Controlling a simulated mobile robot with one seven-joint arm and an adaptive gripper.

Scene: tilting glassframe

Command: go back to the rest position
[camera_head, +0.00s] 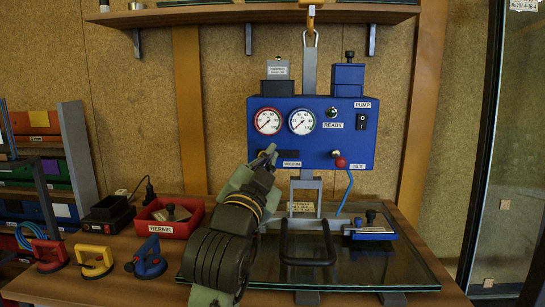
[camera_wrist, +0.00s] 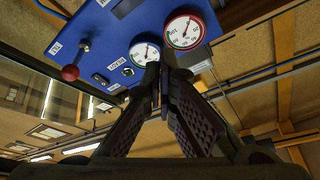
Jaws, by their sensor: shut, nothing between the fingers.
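My gripper (camera_head: 268,154) is shut and empty. It is raised in front of the lower left part of the blue pump panel (camera_head: 285,122), close to the vacuum label. In the wrist view its fingertips (camera_wrist: 162,68) meet in front of the panel (camera_wrist: 105,45), near the two round gauges. I cannot tell whether they touch the panel. My dark arm (camera_head: 222,255) rises from the front of the table and covers part of the glass sheet (camera_head: 375,262).
The glass lies on the wooden table with a black handle (camera_head: 307,262) over it. The red-knobbed tilt lever (camera_head: 341,162) hangs at the panel's right. Left of my arm are a red repair bin (camera_head: 158,228) and several suction cups (camera_head: 146,262). A shelf (camera_head: 250,14) runs above.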

